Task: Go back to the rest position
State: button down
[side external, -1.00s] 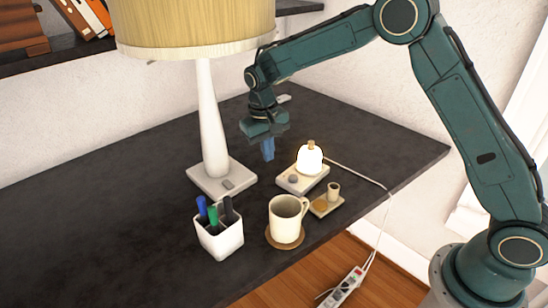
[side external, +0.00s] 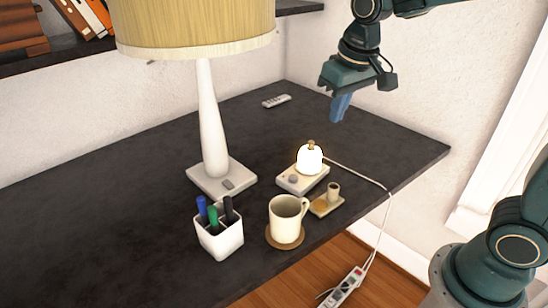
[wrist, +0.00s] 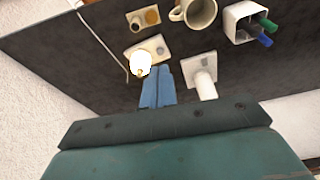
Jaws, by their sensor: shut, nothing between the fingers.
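My gripper (side external: 340,106) hangs in the air above the back right part of the dark desk (side external: 110,185) in the side external view. Its blue fingers are shut together with nothing between them, and they point down, slightly tilted. In the wrist view the shut fingers (wrist: 158,88) show over the desk. My gripper is above and to the right of the small glowing lamp (side external: 309,160), apart from it.
A large table lamp (side external: 208,120), a pen holder (side external: 220,238), a mug (side external: 284,212) on a coaster and a small tray (side external: 322,208) stand on the desk. A remote (side external: 276,101) lies at the back. A white cable (side external: 386,205) runs to a power strip (side external: 343,288) below.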

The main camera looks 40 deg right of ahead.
jog(key=s+d+r+n+t, duration=0.1)
jog(key=s+t, duration=0.2)
jog(key=s, duration=1.4)
jog(key=shift+s, duration=0.4)
